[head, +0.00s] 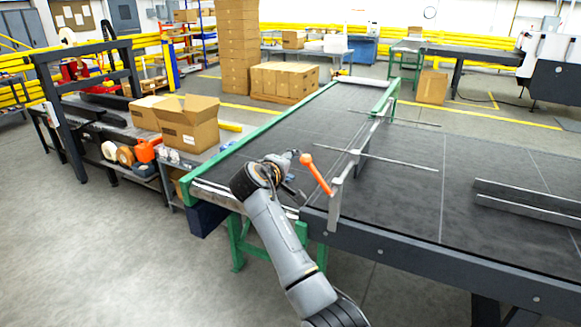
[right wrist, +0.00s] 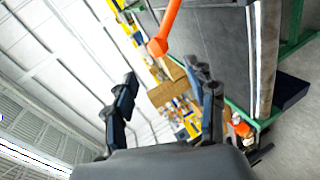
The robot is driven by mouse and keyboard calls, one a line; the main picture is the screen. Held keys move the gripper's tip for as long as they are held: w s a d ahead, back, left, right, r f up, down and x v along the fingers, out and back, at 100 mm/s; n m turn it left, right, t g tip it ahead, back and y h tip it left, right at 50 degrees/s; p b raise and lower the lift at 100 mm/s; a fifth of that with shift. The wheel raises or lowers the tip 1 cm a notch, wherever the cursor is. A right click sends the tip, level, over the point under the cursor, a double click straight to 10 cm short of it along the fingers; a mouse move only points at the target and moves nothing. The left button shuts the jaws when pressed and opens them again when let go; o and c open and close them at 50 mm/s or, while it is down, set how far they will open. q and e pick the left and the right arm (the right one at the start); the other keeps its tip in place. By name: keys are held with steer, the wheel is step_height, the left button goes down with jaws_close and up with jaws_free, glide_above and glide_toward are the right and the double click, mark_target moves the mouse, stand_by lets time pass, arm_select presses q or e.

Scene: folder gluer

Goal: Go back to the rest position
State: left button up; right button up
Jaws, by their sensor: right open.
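My right arm reaches up from the bottom of the head view, and its gripper (head: 292,178) is above the near edge of the conveyor, just left of an orange-handled lever (head: 317,174). In the right wrist view the two dark fingers of my right gripper (right wrist: 165,105) stand wide apart with nothing between them. The orange handle (right wrist: 164,30) shows beyond the fingertips there, apart from them. My left gripper does not show in either view.
The dark conveyor (head: 400,190) with green side rails (head: 240,143) fills the right side. A metal guide bar (head: 530,200) lies on it. An open carton (head: 187,122) stands on the table at left. Grey floor (head: 110,250) is clear at front left.

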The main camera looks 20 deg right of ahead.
steer(key=shift+s+a+r, duration=0.15)
steer(key=shift+s+a, duration=0.15)
steer(key=s+a+f+n+g+y, duration=0.1)
steer(key=s+f+y, duration=0.1)
steer(key=f, duration=1.1)
steer(key=s+a+f+n+y, duration=0.1)
steer(key=s+a+f+y, duration=0.1)
steer(key=f, duration=1.1)
steer(key=s+a+f+g+y, duration=0.1)
steer(key=s+f, duration=0.5)
steer(key=f, duration=0.5)
steer(key=s+a+f+g+y, duration=0.1)
steer(key=s+f+y, duration=0.1)
steer(key=s+f, duration=0.7)
steer(key=s+a+f+m+g+y+b, duration=0.1)
steer(key=s+f+m+g, duration=0.1)
steer(key=s+f, duration=1.1)
steer(key=s+f+m+g+y+b, duration=0.1)
steer(key=s+f+m+g+y, duration=0.1)
steer(key=s+f, duration=1.1)
steer(key=s+m+g, duration=0.1)
steer(key=s+m, duration=0.1)
steer(key=s, duration=1.8)
steer(key=shift+s+d+r+g, duration=0.15)
steer(key=shift+d+r+g, duration=0.2)
steer(key=shift+g, duration=0.05)
